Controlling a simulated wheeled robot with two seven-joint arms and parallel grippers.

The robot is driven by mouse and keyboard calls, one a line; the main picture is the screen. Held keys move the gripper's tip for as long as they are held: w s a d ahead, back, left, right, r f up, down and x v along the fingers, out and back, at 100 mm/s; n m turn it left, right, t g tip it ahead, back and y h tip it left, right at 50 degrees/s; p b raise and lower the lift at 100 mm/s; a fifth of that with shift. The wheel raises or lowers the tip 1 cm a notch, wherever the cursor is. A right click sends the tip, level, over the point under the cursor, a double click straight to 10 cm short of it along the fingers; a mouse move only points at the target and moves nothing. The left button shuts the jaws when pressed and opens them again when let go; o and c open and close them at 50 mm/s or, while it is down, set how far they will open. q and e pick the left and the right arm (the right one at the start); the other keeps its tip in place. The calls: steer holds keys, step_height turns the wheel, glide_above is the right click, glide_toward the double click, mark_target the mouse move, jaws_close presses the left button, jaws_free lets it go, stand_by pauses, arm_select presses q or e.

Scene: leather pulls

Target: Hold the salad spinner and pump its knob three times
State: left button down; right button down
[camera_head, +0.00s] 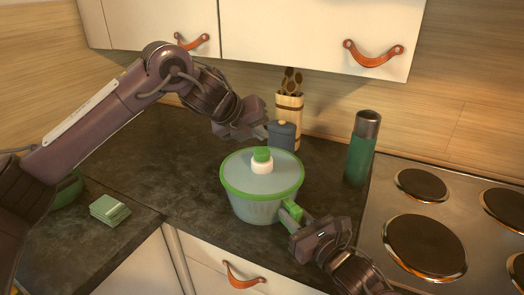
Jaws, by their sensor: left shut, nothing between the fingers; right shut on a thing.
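The salad spinner (246,207) stands upright on the dark counter, a clear bowl with a green-rimmed lid. Its green knob (262,154) sits on a white collar at the middle of the lid. A green handle (291,211) sticks out at the bowl's lower right. My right gripper (290,218) is shut on this handle, and its fingertips are partly hidden. My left gripper (262,131) is shut and empty, above and behind the knob in the picture and apart from it, close to the blue-grey jar.
The blue-grey jar (282,136) and a utensil holder (289,112) stand behind the spinner. A green bottle (361,150) stands right of it, by the stove (385,215). Green cloths (110,209) lie at left. Cabinets (300,35) hang above.

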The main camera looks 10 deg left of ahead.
mark_target(262, 151)
arm_select(q)
steer(key=shift+f, duration=0.7)
steer(key=shift+f, duration=0.15)
stand_by(1.5)
steer(key=shift+f, duration=0.25)
steer(key=shift+f, duration=1.25)
stand_by(1.1)
steer(key=shift+r, duration=1.6)
steer(key=shift+r, duration=0.1)
steer(key=shift+r, duration=2.45)
